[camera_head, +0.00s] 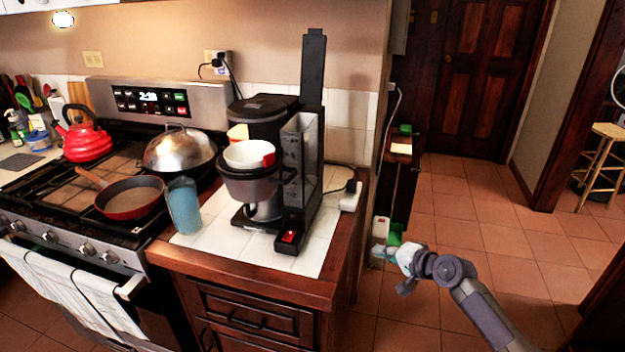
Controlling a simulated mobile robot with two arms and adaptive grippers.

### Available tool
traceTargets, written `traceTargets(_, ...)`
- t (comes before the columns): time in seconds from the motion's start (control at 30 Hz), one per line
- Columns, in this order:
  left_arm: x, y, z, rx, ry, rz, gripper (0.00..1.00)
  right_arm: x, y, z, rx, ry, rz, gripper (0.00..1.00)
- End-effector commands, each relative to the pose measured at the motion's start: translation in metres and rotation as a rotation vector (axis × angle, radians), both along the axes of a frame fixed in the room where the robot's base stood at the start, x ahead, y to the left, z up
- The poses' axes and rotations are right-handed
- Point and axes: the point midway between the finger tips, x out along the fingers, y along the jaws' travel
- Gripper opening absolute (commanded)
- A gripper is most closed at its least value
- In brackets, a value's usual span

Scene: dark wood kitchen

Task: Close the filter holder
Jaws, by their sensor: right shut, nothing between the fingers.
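A black coffee maker (262,112) stands on the white-tiled counter top. Its filter holder (252,186) juts out at the front, open at the top, with a white paper filter (247,154) showing inside. A small red patch shows at the filter's right edge. A carafe (264,209) sits below, partly hidden by the holder. The machine's tall black lid (313,68) stands upright above the water tank. My right gripper (382,252) is shut and empty, right of the counter and apart from the coffee maker. My left gripper is not in view.
A blue glass (184,206) stands left of the coffee maker. The stove beyond holds a red pan (130,197), a domed metal lid (180,149) and a red kettle (84,138). A cable and white plug (350,196) lie at the right. Open tiled floor (475,230) extends right.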

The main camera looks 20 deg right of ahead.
Motion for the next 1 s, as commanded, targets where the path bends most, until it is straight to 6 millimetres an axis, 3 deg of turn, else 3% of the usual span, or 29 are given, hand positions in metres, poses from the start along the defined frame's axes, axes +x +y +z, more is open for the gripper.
traceTargets(0.03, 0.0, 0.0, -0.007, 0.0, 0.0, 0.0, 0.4, 0.009, 0.008, 0.054, 0.071, -0.066, 0.036, 0.0)
traceTargets(0.1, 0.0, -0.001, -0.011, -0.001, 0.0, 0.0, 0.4, 0.008, 0.023, 0.117, 0.172, -0.123, 0.095, 0.0)
traceTargets(0.2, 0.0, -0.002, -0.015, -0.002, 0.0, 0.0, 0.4, -0.003, 0.045, 0.186, 0.275, -0.172, 0.182, 0.0)
traceTargets(0.3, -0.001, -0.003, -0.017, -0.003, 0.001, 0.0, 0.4, -0.017, 0.061, 0.226, 0.336, -0.192, 0.249, 0.0)
traceTargets(0.4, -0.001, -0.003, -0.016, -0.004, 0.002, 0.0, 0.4, -0.024, 0.07, 0.244, 0.362, -0.197, 0.281, 0.0)
traceTargets(0.57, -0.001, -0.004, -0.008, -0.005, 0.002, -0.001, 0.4, -0.013, 0.08, 0.249, 0.372, -0.199, 0.287, 0.0)
traceTargets(1.0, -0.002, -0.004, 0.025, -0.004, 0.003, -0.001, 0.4, 0.055, 0.137, 0.244, 0.37, -0.198, 0.286, 0.0)
